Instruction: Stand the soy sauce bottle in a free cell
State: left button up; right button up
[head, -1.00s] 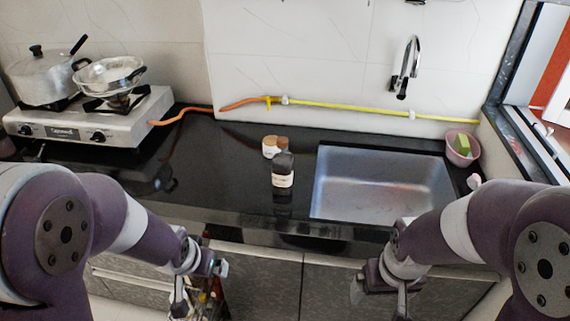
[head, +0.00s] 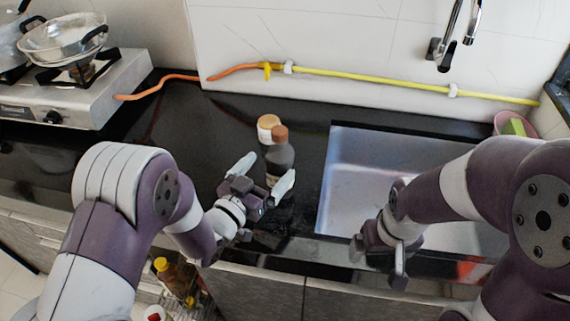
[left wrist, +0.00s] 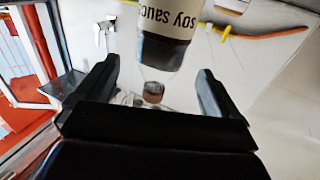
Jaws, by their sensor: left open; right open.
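The soy sauce bottle (head: 281,158) is dark with a brown cap and stands upright on the black counter, left of the sink. My left gripper (head: 265,173) is open at the bottle's near side, its fingers spread towards it; contact cannot be told. In the left wrist view, the bottle (left wrist: 168,28) appears upside down, its label reading "soy sauce", ahead of the open fingers (left wrist: 156,72). My right gripper (head: 378,262) is open and empty by the sink's front edge. A holder (head: 202,306) with several bottles sits low below the counter; its cells are mostly hidden.
A pale jar (head: 267,128) with an orange-brown lid stands right behind the bottle. The sink (head: 345,180) is to the right, the gas stove (head: 95,95) to the left. A yellow-capped bottle (head: 172,278) is in the low holder. Counter left of the bottle is clear.

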aim_at(281, 153)
pick_arm(q)
jog(key=x, duration=0.6)
jog(key=shift+r, duration=0.1)
jog(key=shift+a, duration=0.1)
jog(key=shift+c, duration=0.6)
jog(key=shift+s, duration=0.1)
jog(key=c, duration=1)
jog(key=shift+r, duration=0.1)
jog(key=c, duration=0.4)
jog(key=shift+r, duration=0.1)
